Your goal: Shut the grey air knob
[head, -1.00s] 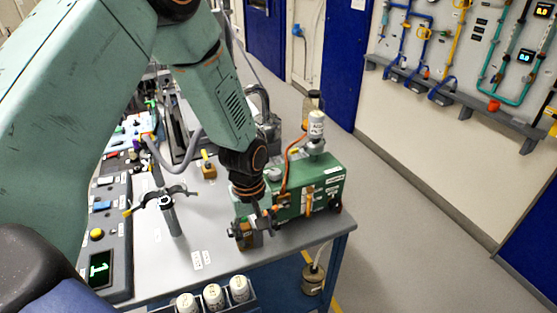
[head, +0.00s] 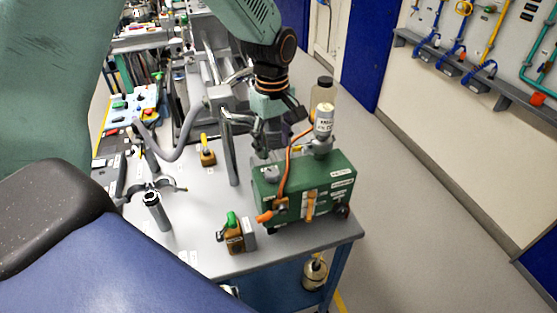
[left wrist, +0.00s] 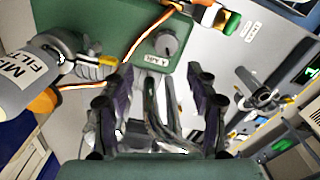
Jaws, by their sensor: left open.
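The grey air knob (head: 271,173) sits on top of the green box (head: 325,183), near its left end. In the left wrist view the knob (left wrist: 166,44) is round and grey, with a small label beside it on the green top. My left gripper (head: 266,150) is above and just behind the knob, apart from it. In the left wrist view the left gripper (left wrist: 157,78) is open, its two dark fingers spread and no object held between them. The knob shows beyond the fingertips. My right gripper is in neither view.
A bottle (head: 324,112) stands on the box, with an orange cable (head: 290,155) close to the gripper. A green-handled brass valve (head: 234,233) stands at the box's front left. A metal post (head: 229,150) rises to the left. The bench front is partly clear.

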